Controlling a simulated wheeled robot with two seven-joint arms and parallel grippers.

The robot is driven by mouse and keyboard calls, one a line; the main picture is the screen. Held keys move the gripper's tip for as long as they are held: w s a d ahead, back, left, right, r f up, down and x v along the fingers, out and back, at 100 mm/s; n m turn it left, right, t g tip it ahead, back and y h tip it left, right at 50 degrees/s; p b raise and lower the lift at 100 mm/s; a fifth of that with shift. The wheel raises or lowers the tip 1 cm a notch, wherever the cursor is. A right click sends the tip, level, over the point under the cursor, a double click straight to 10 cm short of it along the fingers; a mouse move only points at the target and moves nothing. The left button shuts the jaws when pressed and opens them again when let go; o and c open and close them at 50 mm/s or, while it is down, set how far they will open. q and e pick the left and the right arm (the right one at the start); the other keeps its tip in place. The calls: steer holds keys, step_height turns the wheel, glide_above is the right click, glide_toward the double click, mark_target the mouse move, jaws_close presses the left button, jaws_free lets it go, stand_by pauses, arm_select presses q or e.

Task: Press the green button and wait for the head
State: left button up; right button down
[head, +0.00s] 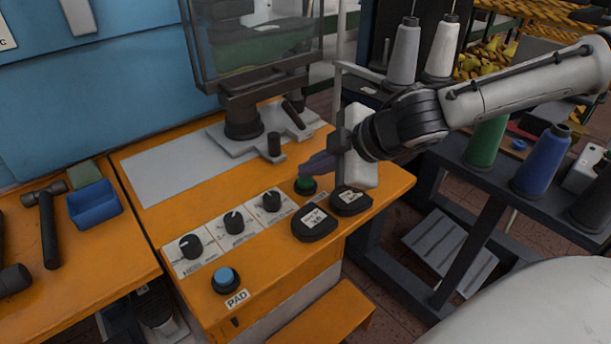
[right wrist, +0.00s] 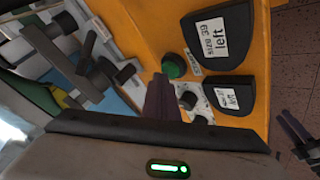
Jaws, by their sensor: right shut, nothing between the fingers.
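The green button (head: 305,185) sits on the orange machine table, at the end of the row of dials; it also shows in the right wrist view (right wrist: 174,65). My right gripper (head: 308,168) is shut and empty, with its fingertips just above and beside the button. In the right wrist view its fingers (right wrist: 160,85) point at the button's near edge; I cannot tell if they touch it. The machine's head (head: 243,112) stands behind, on a grey plate, with a clear guard above it.
Three black dials (head: 234,220) and a blue PAD button (head: 226,280) are at the left. A blue bin (head: 95,205) and hammer (head: 48,230) lie on the left bench. Thread cones (head: 541,160) stand at the right.

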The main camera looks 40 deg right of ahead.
mark_target(312, 182)
steer(key=shift+r+p, duration=0.3)
steer(key=shift+r, duration=0.25)
step_height(312, 182, up, 5)
steer(key=p, duration=0.5)
steer(key=shift+r, duration=0.1)
stand_by(0.3)
